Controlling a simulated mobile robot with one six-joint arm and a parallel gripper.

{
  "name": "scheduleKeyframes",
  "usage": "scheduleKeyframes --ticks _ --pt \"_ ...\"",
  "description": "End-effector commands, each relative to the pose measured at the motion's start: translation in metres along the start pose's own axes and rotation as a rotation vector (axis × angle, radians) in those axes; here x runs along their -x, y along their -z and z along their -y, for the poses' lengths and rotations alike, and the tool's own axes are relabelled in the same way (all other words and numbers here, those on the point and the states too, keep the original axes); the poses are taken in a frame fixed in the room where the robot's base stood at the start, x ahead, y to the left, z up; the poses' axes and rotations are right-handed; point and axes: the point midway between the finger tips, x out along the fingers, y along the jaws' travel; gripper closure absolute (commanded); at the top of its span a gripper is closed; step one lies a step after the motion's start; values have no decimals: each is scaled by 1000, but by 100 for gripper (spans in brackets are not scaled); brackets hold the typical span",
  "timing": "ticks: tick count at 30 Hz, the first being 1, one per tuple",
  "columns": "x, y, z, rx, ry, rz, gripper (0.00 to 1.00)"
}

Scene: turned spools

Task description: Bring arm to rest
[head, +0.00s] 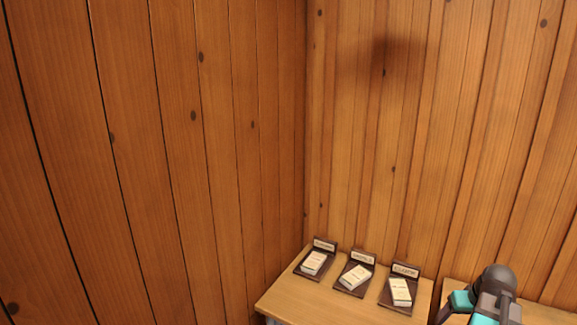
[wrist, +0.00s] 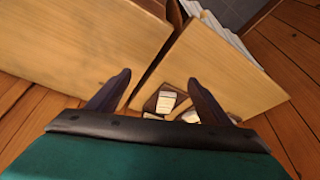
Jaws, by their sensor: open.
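My gripper (wrist: 160,92) shows in the wrist view with its two dark fingers spread apart and nothing between them. It is above the gap between two wooden tabletops. In the head view part of my arm, dark grey and teal, shows at the lower right; the fingertips do not show there.
A light wooden table (head: 285,300) stands in the corner with three dark labelled stands, left (head: 325,245), middle (head: 362,258) and right (head: 405,270), each bearing a pale block. A second table (head: 455,290) adjoins on the right. Plank walls (head: 220,150) rise behind and left.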

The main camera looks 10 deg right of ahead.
Motion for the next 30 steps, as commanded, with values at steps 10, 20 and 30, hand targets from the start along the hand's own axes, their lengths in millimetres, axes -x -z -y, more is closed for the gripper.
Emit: scheduleKeyframes --ticks 10,20,30 --pt "-48 -19 48 13 41 76 27" --pt "-120 -65 130 43 90 212 27" --pt "-179 -133 209 84 112 362 27"
